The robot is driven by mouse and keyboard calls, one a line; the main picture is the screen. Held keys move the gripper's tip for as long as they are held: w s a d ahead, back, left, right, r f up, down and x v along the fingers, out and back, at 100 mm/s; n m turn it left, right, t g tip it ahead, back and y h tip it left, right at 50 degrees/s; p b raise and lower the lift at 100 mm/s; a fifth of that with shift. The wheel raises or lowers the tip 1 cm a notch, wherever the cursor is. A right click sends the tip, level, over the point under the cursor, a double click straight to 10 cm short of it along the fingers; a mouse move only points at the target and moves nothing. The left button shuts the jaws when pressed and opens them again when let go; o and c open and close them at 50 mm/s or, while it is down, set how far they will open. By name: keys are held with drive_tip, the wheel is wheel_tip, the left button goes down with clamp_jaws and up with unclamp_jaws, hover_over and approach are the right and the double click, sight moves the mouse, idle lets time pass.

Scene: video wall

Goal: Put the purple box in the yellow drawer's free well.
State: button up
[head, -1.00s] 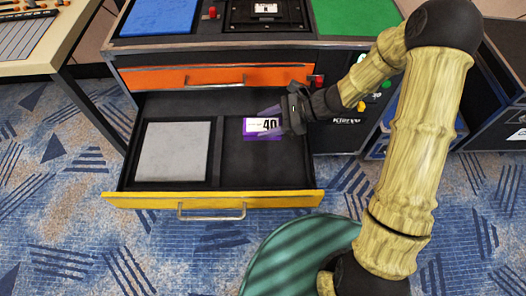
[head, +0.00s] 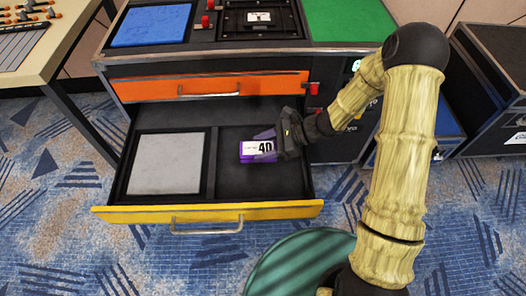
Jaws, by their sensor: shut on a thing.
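The yellow drawer (head: 130,214) stands pulled out below the orange drawer. Its left well holds a flat grey block (head: 167,163). Its right well (head: 265,187) shows a bare dark floor. The purple box (head: 258,150), with a white label reading 40, is at the right well, over its back part. My gripper (head: 272,144) comes in from the right and is shut on the box's right side. I cannot tell whether the box touches the well floor or hangs just above it.
The orange drawer (head: 215,88) is shut above the open one. Blue (head: 150,25) and green (head: 348,20) panels lie on the cabinet top. A table (head: 50,60) stands at the left, and dark cases (head: 490,90) stand at the right.

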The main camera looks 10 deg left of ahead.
drive_tip(key=shift+f+b, duration=0.4)
drive_tip(key=shift+f, duration=1.1)
drive_tip(key=shift+f, duration=0.15)
drive_tip(key=o, duration=1.1)
drive_tip(key=shift+c, duration=0.2)
drive_tip(key=shift+r, duration=0.25)
drive_tip(key=shift+w+d+r, duration=0.15)
drive_tip(key=shift+d+r, duration=0.05)
drive_tip(key=shift+d, duration=0.15)
drive_tip(key=p+v, duration=0.4)
drive_tip(key=v, duration=0.7)
drive_tip(key=shift+d+f, duration=0.1)
drive_tip(key=shift+d, duration=0.05)
